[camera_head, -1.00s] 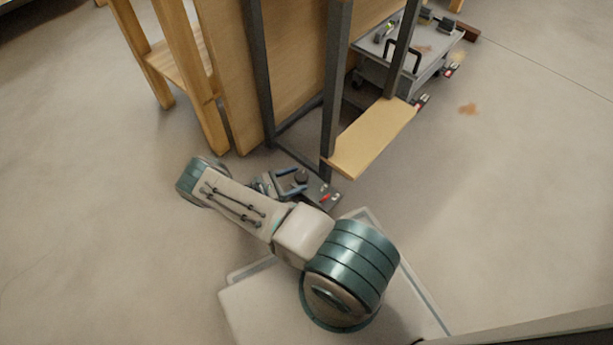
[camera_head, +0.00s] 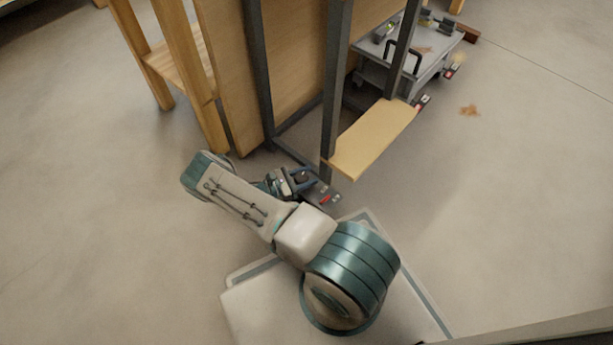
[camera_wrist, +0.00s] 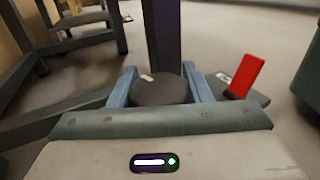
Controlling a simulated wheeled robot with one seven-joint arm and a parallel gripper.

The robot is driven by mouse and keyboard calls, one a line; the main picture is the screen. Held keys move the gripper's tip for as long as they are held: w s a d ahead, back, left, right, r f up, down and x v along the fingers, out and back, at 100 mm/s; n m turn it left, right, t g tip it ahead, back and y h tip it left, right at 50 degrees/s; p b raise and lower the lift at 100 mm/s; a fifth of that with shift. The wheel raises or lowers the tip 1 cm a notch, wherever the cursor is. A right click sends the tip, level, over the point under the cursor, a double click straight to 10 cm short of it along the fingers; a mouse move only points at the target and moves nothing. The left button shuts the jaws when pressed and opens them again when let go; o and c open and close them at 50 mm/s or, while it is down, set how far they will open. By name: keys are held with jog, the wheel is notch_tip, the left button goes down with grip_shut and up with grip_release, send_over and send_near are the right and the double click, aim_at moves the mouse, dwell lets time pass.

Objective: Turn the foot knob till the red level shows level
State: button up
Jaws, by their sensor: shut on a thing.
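The foot knob (camera_wrist: 160,90) is a dark round knob with a small pale mark, at the base of a dark upright post in the wrist view. My gripper (camera_wrist: 162,80) has its two blue fingers on either side of the knob and is shut on it. In the head view my gripper (camera_head: 292,180) is low by the post's foot, and my arm partly hides it. The red level (camera_wrist: 246,76) is a red piece standing tilted to the right on a grey plate, right of the knob. It also shows small in the head view (camera_head: 326,198).
The dark frame post (camera_head: 335,90) rises right beside my gripper. A wooden shelf board (camera_head: 372,138) juts out to its right. A grey trolley (camera_head: 425,70) with items stands behind. A wooden bench leg (camera_head: 200,90) is at left. Open floor lies to the right.

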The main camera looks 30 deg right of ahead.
jog(key=n+t+p, duration=0.1)
jog(key=t, duration=0.1)
jog(key=n+t+p, duration=0.1)
jog(key=shift+w+r+n+t, duration=0.1)
jog(key=shift+r+n+t, duration=0.1)
jog(key=shift+n+t, duration=0.15)
jog(key=shift+w+f+n+t+y+p, duration=0.15)
jog(key=shift+n+t+y+p, duration=0.3)
jog(key=shift+t, duration=0.7)
jog(key=shift+w+f+n+t, duration=0.1)
jog(key=shift+n+t, duration=0.3)
jog(key=o, duration=1)
jog(key=p+v, duration=0.3)
jog(key=v, duration=1.1)
jog(key=shift+f, duration=0.1)
